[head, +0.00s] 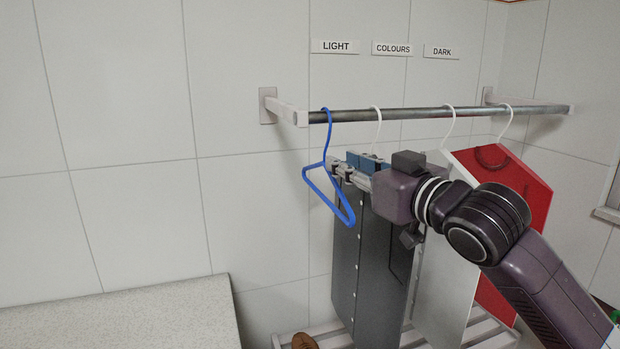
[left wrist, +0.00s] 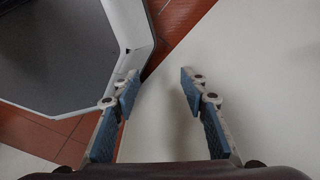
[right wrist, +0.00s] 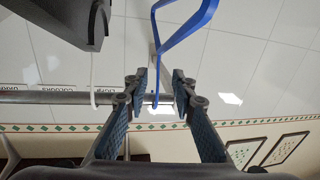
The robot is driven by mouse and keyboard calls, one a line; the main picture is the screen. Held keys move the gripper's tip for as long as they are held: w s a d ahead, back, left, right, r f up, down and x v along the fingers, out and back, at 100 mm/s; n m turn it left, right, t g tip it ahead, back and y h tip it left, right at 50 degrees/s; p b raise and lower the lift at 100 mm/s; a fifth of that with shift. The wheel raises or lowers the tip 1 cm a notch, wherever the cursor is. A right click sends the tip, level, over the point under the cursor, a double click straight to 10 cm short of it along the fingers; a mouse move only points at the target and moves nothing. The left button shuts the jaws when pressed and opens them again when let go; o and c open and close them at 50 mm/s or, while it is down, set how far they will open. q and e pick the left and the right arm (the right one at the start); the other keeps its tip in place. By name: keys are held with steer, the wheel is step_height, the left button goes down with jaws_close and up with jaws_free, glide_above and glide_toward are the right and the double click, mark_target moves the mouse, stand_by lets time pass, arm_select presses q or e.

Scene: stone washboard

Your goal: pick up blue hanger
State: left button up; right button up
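The blue hanger (head: 341,205) hangs by its hook from the left end of the metal rail (head: 420,113) in the head view. It carries no garment. My right gripper (head: 338,168) is at the hanger's neck, just below the hook. In the right wrist view the blue hanger (right wrist: 185,31) runs down toward the gap between the right gripper's fingertips (right wrist: 160,84). These fingertips are apart, and I cannot tell whether either touches the hanger. My left gripper (left wrist: 158,85) is open and empty in the left wrist view, above a pale floor.
White hangers (head: 378,125) hold dark, grey and red (head: 525,190) board-like garments to the right. Labels LIGHT (head: 335,46), COLOURS (head: 392,49) and DARK (head: 441,52) are on the tiled wall. A pale stone ledge (head: 120,315) is at lower left. A slatted rack (head: 490,340) stands below.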

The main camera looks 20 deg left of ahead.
mark_target(327, 152)
steer(key=shift+w+a+r, duration=0.15)
steer(key=shift+w+a, duration=0.25)
steer(key=shift+w, duration=0.05)
steer(key=shift+w+a+r+p, duration=0.25)
steer(key=shift+w+a+p, duration=0.4)
steer(key=shift+p, duration=0.3)
steer(key=x, duration=0.1)
steer(key=p+x, duration=0.1)
steer(key=x, duration=0.1)
steer(key=shift+w+a+f+p, duration=0.2)
steer(key=shift+w+p, duration=0.05)
steer(key=shift+p, duration=0.05)
steer(key=shift+w+a, duration=0.2)
arm_select(q)
steer(key=r, duration=0.2)
steer(key=d+r, duration=0.1)
steer(key=shift+s+r, duration=0.35)
arm_select(e)
jaws_close()
